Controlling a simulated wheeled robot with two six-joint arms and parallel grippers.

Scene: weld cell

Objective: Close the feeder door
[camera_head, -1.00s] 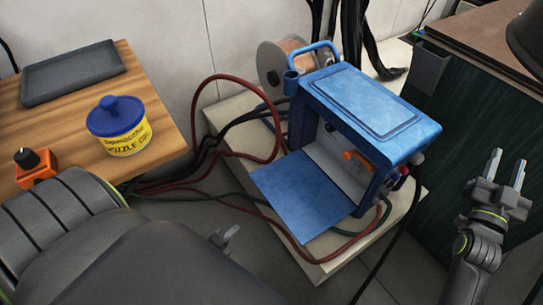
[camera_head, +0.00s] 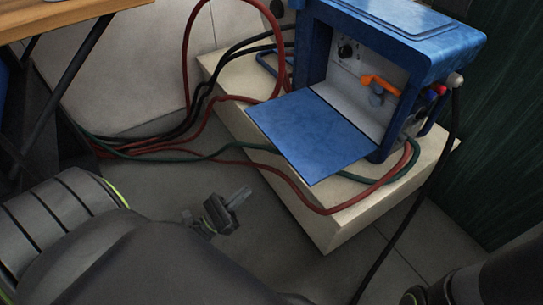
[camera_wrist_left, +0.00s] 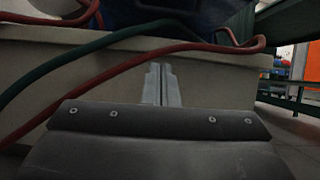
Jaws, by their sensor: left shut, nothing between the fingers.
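The blue wire feeder (camera_head: 400,40) stands on a pale plinth. Its blue door (camera_head: 312,135) is hinged at the bottom and hangs open, lying nearly flat out toward the front left. The opening shows a grey inner panel with an orange lever (camera_head: 380,84) and a black knob. My left gripper (camera_head: 238,196) is shut and empty, low in front of the plinth and below the door, apart from it. In the left wrist view its closed fingers (camera_wrist_left: 161,84) point at the plinth's side. In the head view, my right arm shows only partly at the bottom right; its fingers are not visible.
The pale plinth (camera_head: 330,230) has red and green cables (camera_head: 250,150) draped across its front and past the door. A black cable runs down at the right. A wooden table (camera_head: 60,15) is at the top left. Bare floor lies in front of the plinth.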

